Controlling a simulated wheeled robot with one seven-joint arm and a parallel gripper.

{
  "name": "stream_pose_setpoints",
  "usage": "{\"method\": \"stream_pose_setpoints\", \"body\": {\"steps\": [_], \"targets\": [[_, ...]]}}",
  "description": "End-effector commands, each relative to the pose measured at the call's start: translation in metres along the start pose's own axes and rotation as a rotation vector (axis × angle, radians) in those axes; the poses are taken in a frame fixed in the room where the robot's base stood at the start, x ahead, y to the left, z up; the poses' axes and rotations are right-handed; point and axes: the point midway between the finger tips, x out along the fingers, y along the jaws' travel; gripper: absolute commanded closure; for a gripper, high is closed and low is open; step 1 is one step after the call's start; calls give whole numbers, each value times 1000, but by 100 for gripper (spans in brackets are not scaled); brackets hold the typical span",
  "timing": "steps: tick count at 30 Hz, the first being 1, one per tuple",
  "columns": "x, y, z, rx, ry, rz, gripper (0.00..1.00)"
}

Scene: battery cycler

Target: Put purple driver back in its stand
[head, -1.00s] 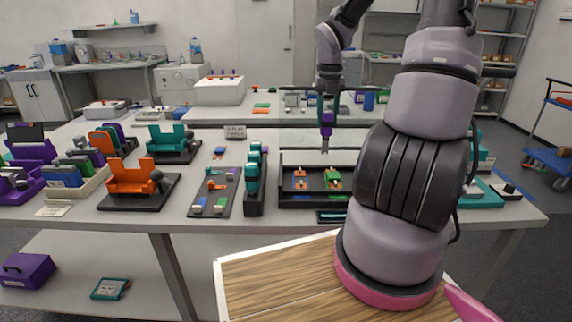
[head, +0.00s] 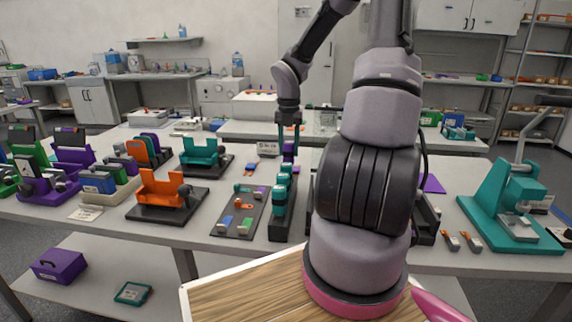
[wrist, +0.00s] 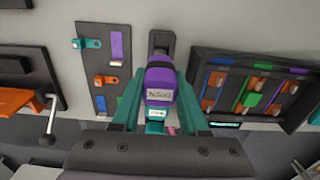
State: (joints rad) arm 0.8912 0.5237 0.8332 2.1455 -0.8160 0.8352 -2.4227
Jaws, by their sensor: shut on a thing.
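The purple driver (wrist: 160,78) is in my gripper (wrist: 159,72), between its two teal fingers, with a pale label facing the wrist camera. In the head view my gripper (head: 289,135) points down with the purple driver (head: 289,152) below it, at the far end of the stand. The stand (head: 280,232) is a long black block holding several teal-topped drivers (head: 281,192). In the wrist view the stand's bare dark end (wrist: 162,40) shows just beyond the purple driver. A teal driver (wrist: 155,114) shows on its near side. Whether the driver's tip touches the stand is hidden.
A grey board (head: 236,222) with coloured parts lies left of the stand. A black tray (wrist: 207,58) with coloured pieces is to its right, mostly behind my arm in the head view. An orange cradle (head: 165,190) and a teal press (head: 505,210) stand farther out.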

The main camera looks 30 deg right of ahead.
Motion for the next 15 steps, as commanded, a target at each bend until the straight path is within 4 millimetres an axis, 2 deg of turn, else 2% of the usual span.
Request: {"method": "stream_pose_setpoints", "body": {"steps": [9,15], "targets": [[38,0,-1,-1,2,0,100],[42,0,0,0,0,0,100]]}}
